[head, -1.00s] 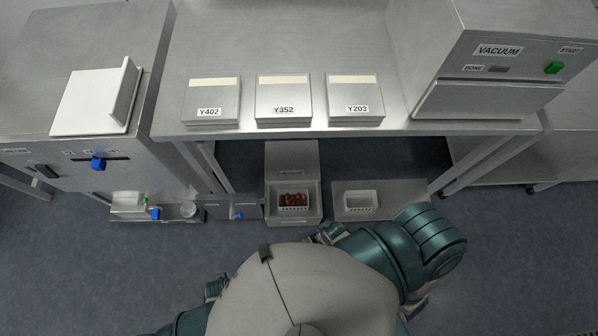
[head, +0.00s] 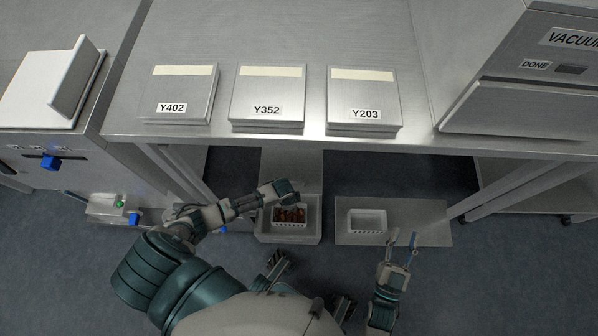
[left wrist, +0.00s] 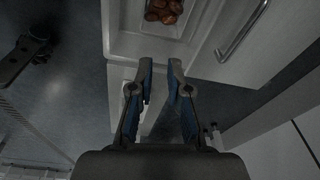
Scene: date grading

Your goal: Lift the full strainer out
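The full strainer (head: 290,225) is a small white perforated basket of brown dates. It sits in a pale basin (head: 262,230) on the floor-level unit under the table. It also shows, partly cut off, at the top of the left wrist view (left wrist: 186,28). My left arm reaches in from the left. Its gripper end (head: 287,192) overlaps the strainer's far edge in the head view, its fingers hard to make out there. In the left wrist view the left fingers (left wrist: 160,72) are apart and empty, clear of the strainer. My right gripper (head: 403,241) is open and empty, right of the strainer.
An empty white basket (head: 367,222) stands on a low grey stand (head: 432,225) to the right. The steel table (head: 270,30) with boxes Y402 (head: 178,88), Y352 (head: 268,90) and Y203 (head: 363,93) overhangs both. Table legs flank the space. A bar handle (left wrist: 242,32) is beside the basin.

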